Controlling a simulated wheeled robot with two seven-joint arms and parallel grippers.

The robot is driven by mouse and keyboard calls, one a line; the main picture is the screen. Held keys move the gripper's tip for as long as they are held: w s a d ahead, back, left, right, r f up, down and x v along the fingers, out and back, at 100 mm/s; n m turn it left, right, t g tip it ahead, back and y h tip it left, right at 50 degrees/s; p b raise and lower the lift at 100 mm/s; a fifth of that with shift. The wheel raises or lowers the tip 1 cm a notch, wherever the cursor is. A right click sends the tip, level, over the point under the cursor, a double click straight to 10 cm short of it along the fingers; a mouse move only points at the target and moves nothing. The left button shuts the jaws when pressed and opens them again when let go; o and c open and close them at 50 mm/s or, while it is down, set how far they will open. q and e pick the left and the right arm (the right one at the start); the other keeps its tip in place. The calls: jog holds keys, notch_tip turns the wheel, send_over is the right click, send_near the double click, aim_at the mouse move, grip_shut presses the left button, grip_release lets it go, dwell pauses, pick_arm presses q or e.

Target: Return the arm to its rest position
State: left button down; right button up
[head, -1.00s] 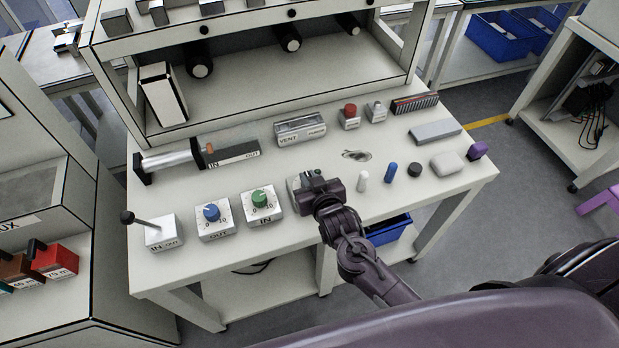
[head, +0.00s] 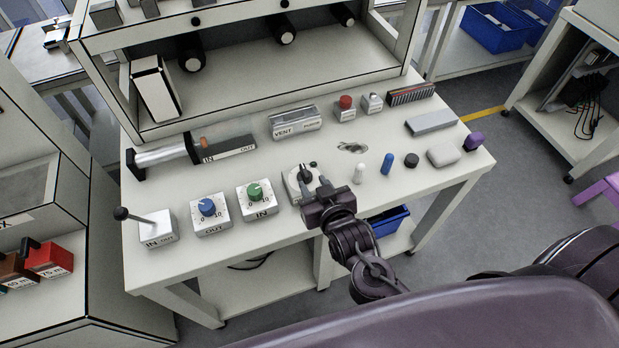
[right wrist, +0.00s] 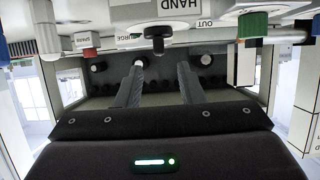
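My right gripper (head: 325,194) is in the head view, just in front of a grey box with a dark selector knob (head: 302,181) near the table's front edge. In the right wrist view its two fingers (right wrist: 162,85) stand apart with nothing between them. The dark knob (right wrist: 158,36) shows beyond the fingertips in that view, under a label reading HAND. The gripper looks clear of the knob, though the exact gap is hard to judge. My left gripper is not in view.
The table (head: 250,290) holds a green-knob box (head: 256,196), a blue-knob box (head: 209,211), a lever box (head: 153,226) and a cylinder (head: 166,155). Right of the gripper stand a white peg (head: 359,173) and a blue peg (head: 387,163). A shelf stands behind.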

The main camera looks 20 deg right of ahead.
jog(key=shift+s+r, duration=0.15)
jog(key=shift+s, duration=0.2)
dwell(0.3)
jog(key=s+d+r+n+g, duration=0.1)
jog(key=s+d+r+g, duration=0.1)
jog(key=s+g, duration=0.35)
jog(key=s+d+r+n+g, duration=0.1)
jog(key=s+d+g, duration=0.1)
jog(key=s+g, duration=0.4)
notch_tip(320, 180, down, 28)
jog(key=s, duration=0.3)
jog(key=s+d+f, duration=0.2)
jog(key=s+f, duration=0.8)
jog(key=s+d+f+g, duration=0.1)
jog(key=s+f, duration=0.9)
jog(key=shift+d, duration=0.35)
